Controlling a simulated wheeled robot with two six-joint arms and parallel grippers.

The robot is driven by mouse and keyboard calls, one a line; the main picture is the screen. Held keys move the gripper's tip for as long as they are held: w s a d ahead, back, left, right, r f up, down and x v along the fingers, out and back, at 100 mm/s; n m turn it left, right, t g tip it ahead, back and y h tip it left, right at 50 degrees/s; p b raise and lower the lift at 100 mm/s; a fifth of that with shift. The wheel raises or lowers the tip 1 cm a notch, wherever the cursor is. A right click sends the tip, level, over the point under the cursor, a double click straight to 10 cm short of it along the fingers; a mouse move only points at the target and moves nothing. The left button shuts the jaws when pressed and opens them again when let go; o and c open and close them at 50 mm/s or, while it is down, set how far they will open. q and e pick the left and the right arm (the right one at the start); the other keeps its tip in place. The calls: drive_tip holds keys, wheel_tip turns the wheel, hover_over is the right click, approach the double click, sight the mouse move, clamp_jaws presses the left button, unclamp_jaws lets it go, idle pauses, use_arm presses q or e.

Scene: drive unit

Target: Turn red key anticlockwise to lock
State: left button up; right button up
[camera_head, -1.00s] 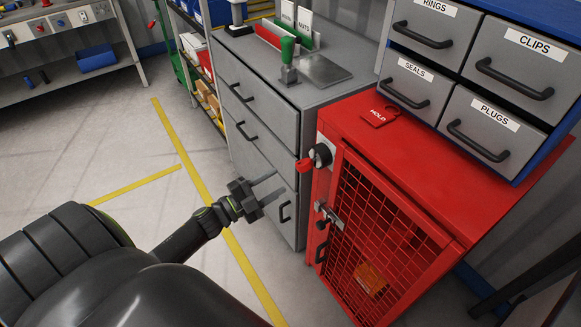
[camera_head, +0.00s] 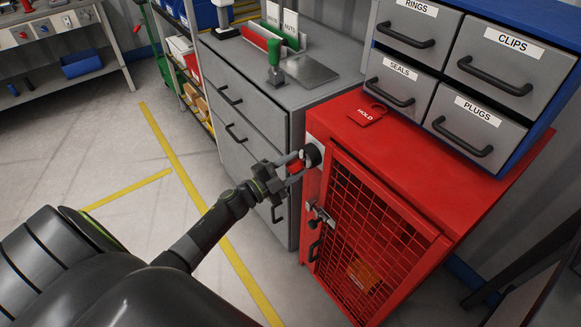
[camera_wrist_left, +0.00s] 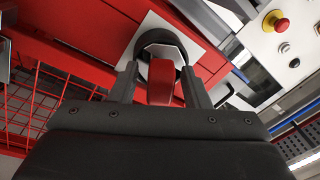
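The red key (camera_head: 296,166) sits in a round black lock (camera_head: 312,155) on the upper left corner of the red cabinet front. In the left wrist view the red key (camera_wrist_left: 161,83) stands out from the lock's dark face (camera_wrist_left: 160,50), which has a pale plate behind it. My left gripper (camera_head: 294,167) is at the key, with one finger on each side of it. In the wrist view a gap shows between the left finger and the key; the right finger is very close, and contact is unclear. The fingers look open. My right gripper is not in view.
The red cabinet's mesh door (camera_head: 368,235) has a latch (camera_head: 320,215) below the lock. A grey drawer unit (camera_head: 250,120) stands close on the left. A red HOLD tag (camera_head: 367,115) lies on the cabinet top, before labelled drawers (camera_head: 480,65). Open floor lies left.

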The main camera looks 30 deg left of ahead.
use_arm(q)
clamp_jaws()
drive_tip(key=shift+r+n+p, duration=0.15)
drive_tip(key=shift+n+p, duration=0.7)
drive_tip(key=shift+n, duration=0.05)
drive_tip(key=shift+d+n+y+p, duration=0.1)
drive_tip(key=shift+n+y+p, duration=0.2)
drive_tip(key=shift+n+p, duration=0.9)
drive_tip(key=shift+n, duration=0.6)
